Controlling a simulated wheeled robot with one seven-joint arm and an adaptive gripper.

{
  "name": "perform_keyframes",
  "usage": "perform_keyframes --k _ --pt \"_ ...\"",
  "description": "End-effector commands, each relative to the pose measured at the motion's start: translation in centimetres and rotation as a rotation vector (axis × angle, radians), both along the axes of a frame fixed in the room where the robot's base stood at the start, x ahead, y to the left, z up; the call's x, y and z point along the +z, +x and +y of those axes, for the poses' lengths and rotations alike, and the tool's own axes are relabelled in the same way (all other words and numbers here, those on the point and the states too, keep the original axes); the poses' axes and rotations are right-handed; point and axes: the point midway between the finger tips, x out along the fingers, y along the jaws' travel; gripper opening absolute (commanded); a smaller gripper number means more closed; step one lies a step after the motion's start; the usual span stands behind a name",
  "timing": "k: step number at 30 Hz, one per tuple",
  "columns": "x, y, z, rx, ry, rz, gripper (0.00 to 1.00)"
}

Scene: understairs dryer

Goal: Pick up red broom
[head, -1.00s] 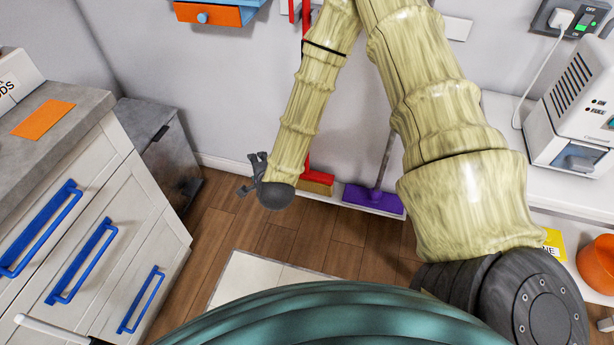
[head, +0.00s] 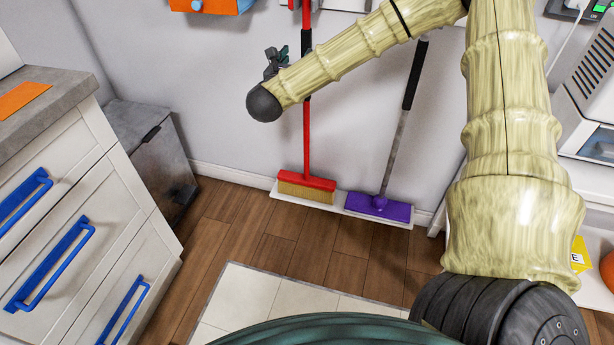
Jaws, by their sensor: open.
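The red broom (head: 306,150) stands upright against the grey back wall, with a red handle, a black grip section and a red head with tan bristles (head: 305,189). Its head rests on a white strip (head: 335,207) at the foot of the wall. My gripper (head: 275,62) is dark grey and shows small, just left of the broom's handle in the picture, beyond my wrist. It is open, with nothing seen between its fingers. My forearm crosses in front of the upper handle and hides part of it.
A purple broom-like tool (head: 379,204) leans on the wall right of the red broom. A white cabinet with blue handles (head: 55,262) stands left, with a grey box (head: 155,150) behind it. An orange drawer (head: 210,6) hangs upper left. Wooden floor (head: 265,230) is clear.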

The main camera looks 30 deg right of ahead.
Motion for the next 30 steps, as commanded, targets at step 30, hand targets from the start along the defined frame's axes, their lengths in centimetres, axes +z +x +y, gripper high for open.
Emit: perform_keyframes --k 30 --pt "0.4 4.8 -6.6 0.002 -0.002 0.004 0.50"
